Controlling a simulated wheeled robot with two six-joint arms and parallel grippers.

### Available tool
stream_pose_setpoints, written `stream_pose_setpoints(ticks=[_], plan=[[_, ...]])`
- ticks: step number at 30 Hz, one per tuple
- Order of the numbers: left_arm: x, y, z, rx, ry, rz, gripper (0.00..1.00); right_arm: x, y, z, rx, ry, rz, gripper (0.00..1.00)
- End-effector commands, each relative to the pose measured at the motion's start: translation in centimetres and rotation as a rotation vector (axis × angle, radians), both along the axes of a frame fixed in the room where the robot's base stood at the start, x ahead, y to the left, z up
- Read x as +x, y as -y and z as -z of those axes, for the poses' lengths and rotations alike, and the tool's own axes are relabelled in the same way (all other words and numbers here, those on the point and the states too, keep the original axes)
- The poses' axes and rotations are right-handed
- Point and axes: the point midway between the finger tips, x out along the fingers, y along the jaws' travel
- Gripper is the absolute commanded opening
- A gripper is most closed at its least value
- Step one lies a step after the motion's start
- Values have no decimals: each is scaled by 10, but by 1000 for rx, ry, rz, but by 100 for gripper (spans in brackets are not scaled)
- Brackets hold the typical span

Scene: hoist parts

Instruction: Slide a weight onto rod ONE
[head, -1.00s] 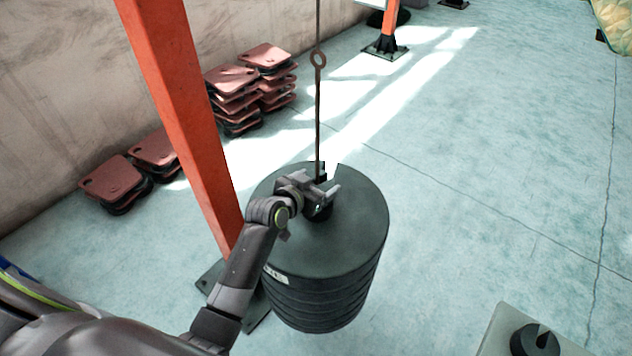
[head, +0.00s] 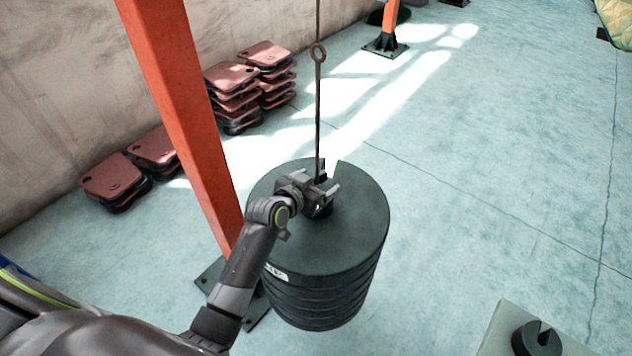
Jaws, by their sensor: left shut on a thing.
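A thin rusty rod (head: 318,110) with an eye hangs down into the middle of a stack of black round weights (head: 345,245). The top weight has a slot open at its far edge. My left gripper (head: 328,192) is over the centre of the stack, beside the rod's lower end. It is shut on a small dark piece (head: 320,210) at the centre of the top weight. The gripper partly hides that piece and the rod's foot. I cannot tell whether the piece is part of the top weight. No rod number shows. My right gripper is out of view.
An orange post (head: 190,120) stands close left of the stack on a dark base plate. Red plates (head: 235,78) are piled along the wall. A pale stand (head: 502,328) at the bottom right bears a small slotted black weight (head: 537,338). The right floor is clear.

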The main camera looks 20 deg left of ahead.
Motion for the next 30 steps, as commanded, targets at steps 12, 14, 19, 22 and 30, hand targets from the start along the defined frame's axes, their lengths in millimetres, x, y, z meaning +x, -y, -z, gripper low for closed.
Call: stream_pose_setpoints(ticks=[12,14,19,22,30], plan=[[2,1,-3,-3,17,0,9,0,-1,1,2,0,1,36],[2,1,-3,-4,15,0,9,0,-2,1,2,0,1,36],[1,1,-1,-3,11,0,99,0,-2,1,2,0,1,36],[1,0,0,-2,8,0,100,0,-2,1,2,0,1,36],[-2,-1,7,1,-8,0,100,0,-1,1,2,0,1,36]])
